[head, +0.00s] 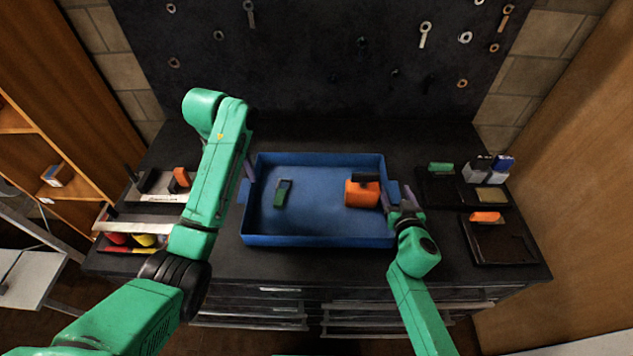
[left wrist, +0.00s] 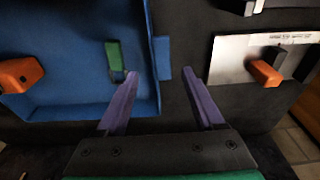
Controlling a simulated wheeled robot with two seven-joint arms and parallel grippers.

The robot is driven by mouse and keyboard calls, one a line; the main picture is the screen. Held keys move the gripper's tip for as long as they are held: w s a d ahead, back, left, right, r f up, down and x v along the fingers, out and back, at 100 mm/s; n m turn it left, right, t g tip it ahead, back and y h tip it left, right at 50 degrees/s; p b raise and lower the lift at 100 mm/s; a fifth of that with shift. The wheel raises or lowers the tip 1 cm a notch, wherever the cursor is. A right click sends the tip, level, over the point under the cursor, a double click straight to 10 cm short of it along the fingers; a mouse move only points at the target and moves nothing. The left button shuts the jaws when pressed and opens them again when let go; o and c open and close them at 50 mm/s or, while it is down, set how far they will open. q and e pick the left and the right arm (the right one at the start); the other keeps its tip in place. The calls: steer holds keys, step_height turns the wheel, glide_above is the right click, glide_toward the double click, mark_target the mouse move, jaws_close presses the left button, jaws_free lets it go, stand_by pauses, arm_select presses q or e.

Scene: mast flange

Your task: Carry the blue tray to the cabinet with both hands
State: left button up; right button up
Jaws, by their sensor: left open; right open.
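The blue tray (head: 320,240) sits on the dark bench top. It holds a green item (head: 283,193) on the left and an orange item with a black top (head: 362,192) on the right. My left gripper (head: 247,180) is open at the tray's left wall, partly hidden by my arm. In the left wrist view its purple fingers (left wrist: 161,80) are spread, one over the tray's inside and one outside; a blue side handle (left wrist: 162,58) lies between and just beyond the tips. My right gripper (head: 400,196) is open at the tray's right side handle; contact is unclear.
Small trays with tools (head: 150,220) stand left of the blue tray. Dark trays with small items (head: 500,240) stand on the right. A dark pegboard (head: 320,60) rises behind, and drawers (head: 285,300) are below. A wooden shelf (head: 75,190) stands at the left.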

arm_select(q)
steer(key=shift+a+r, duration=0.2)
steer(key=shift+r, duration=0.35)
steer(key=shift+s+r, duration=0.2)
steer(key=shift+r, duration=0.1)
steer(key=shift+s, duration=0.1)
arm_select(e)
steer(key=v, duration=1.2)
steer(key=shift+a, duration=0.15)
arm_select(q)
steer(key=shift+d, duration=0.1)
arm_select(e)
steer(key=shift+w, duration=0.1)
